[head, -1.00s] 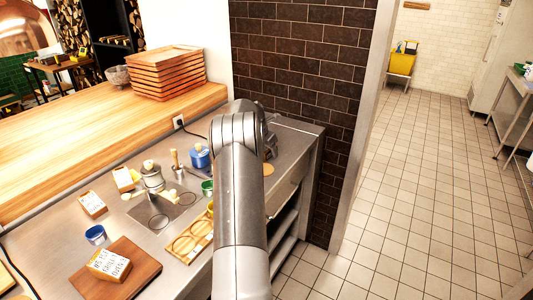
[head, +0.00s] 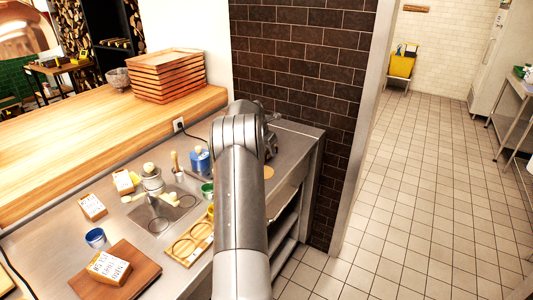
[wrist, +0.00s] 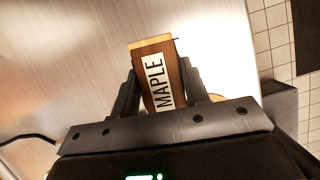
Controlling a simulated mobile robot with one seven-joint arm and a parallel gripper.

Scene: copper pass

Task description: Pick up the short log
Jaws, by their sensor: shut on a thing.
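The short log is a brown wooden block (wrist: 158,84) with a pale end and a white label reading MAPLE. In the wrist view it lies between the two dark fingers of my gripper (wrist: 160,68), which is shut on it. Its far end sticks out past the fingertips, over a bright metal surface. I cannot tell whether it touches that surface. In the head view my arm hides the log and most of my gripper.
The steel counter (head: 150,243) holds a wooden board (head: 140,268) with a labelled block (head: 108,267), a blue cup (head: 95,237), a blue pot (head: 199,160) and a wooden rack (head: 190,243). Stacked trays (head: 168,75) stand behind. A dark brick wall (head: 305,65) is close behind my arm.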

